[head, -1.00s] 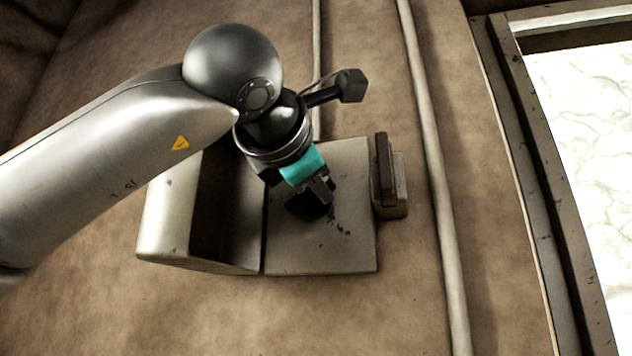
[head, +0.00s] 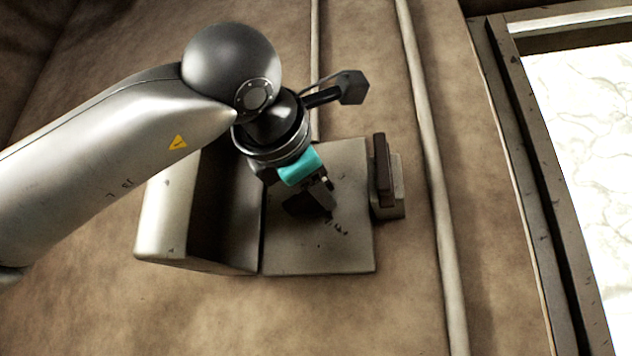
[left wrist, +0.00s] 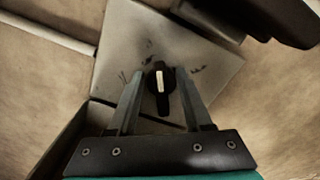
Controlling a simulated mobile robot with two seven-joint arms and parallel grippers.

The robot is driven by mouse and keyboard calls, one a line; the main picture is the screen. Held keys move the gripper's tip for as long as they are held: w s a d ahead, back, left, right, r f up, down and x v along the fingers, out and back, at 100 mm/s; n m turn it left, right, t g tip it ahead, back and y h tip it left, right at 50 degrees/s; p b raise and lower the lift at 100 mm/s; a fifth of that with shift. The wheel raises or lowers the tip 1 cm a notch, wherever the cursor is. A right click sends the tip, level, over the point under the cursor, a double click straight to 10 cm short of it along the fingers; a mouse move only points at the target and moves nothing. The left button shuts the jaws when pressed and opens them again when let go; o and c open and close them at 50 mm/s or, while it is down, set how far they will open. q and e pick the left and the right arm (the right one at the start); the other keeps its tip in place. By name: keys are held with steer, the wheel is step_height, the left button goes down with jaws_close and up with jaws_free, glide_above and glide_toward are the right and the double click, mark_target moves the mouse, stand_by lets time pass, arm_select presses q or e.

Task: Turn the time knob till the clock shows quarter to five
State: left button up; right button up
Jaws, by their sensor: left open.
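The time knob (left wrist: 160,90) is black with a white pointer stripe and sits on a pale grey plate (left wrist: 207,45). In the left wrist view it lies between the two fingers of my left gripper (left wrist: 161,80), which is open, with a finger on either side. I cannot tell whether either finger touches it. In the head view, my left gripper (head: 323,200) is over the plate (head: 325,255) and largely hides the knob. Small dark marks lie on the plate around the knob, too small to read. I cannot make out a clock face or hands. My right gripper is not in view.
An open-fronted metal box (head: 165,220) adjoins the plate on the left. A dark brown lever or paddle on a small block (head: 390,200) stands close to the plate's right edge. A vertical pipe (head: 435,180) runs farther right, then a framed bright panel (head: 590,150).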

arm_select(q)
steer(key=b+v, duration=0.5)
steer(key=v, duration=1)
